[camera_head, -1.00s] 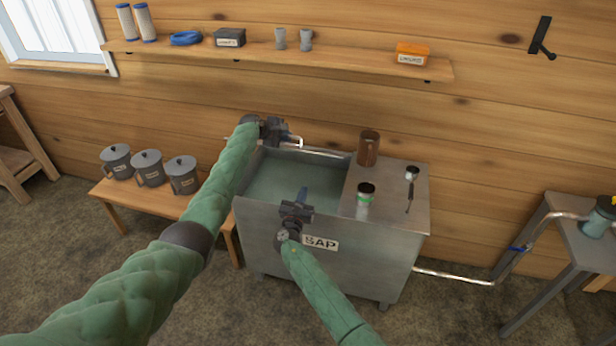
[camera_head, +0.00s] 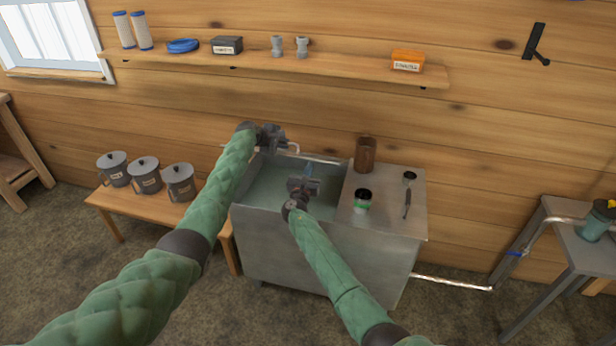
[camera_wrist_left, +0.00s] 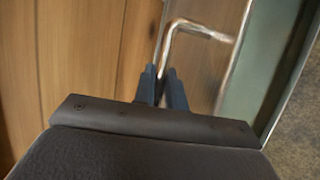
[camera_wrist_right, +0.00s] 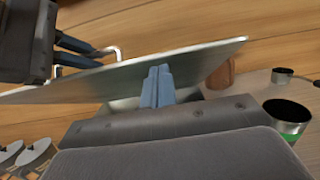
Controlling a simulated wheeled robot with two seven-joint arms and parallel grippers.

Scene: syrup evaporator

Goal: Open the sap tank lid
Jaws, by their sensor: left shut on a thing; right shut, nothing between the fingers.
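The grey metal sap tank (camera_head: 330,262) stands against the wall, its left part showing a greenish inside. The lid shows in the right wrist view as a tilted thin plate (camera_wrist_right: 195,57). My left gripper (camera_head: 287,146) is at the tank's back left, shut on the bent metal lid handle (camera_wrist_left: 197,30). The handle also shows in the right wrist view (camera_wrist_right: 108,50). My right gripper (camera_head: 307,172) is shut and empty above the tank's open part. Its fingertips (camera_wrist_right: 157,80) overlap the plate in view; whether they touch it I cannot tell.
On the tank's right top are a brown mug (camera_head: 366,155), a green-banded can (camera_head: 363,200) and a ladle (camera_head: 408,190). Lidded pails stand on a wooden bench (camera_head: 110,205) at left. A pipe (camera_head: 450,283) leaves the tank's right. A shelf (camera_head: 340,66) runs above.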

